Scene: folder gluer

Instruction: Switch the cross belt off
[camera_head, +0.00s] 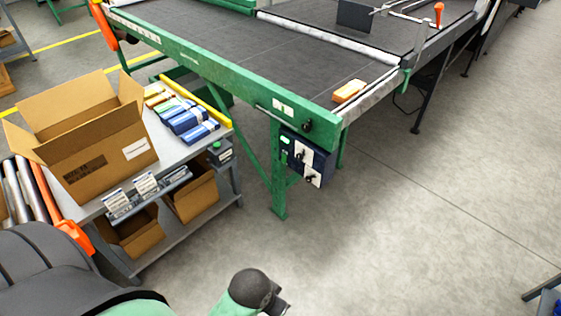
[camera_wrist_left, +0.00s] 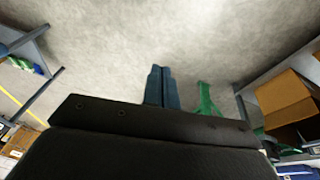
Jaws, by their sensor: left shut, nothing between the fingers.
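A dark blue control box (camera_head: 307,158) hangs on the near green leg of the belt conveyor (camera_head: 230,85). It has pale plates with black rotary knobs, one above the other, and a green button at its left. The position of each knob is too small to read, and I cannot tell which one is the cross belt's. My left gripper (camera_wrist_left: 160,72) is shut and empty in the left wrist view, over bare floor, apart from everything. A green and dark part of my arm shows at the bottom of the head view. My right gripper is not in view.
A grey packing table (camera_head: 190,157) left of the box holds an open carton (camera_head: 90,135) and blue packs (camera_head: 187,118). An orange-and-white item (camera_head: 349,91) lies on the conveyor's corner. The floor (camera_head: 420,220) right of the control box is clear.

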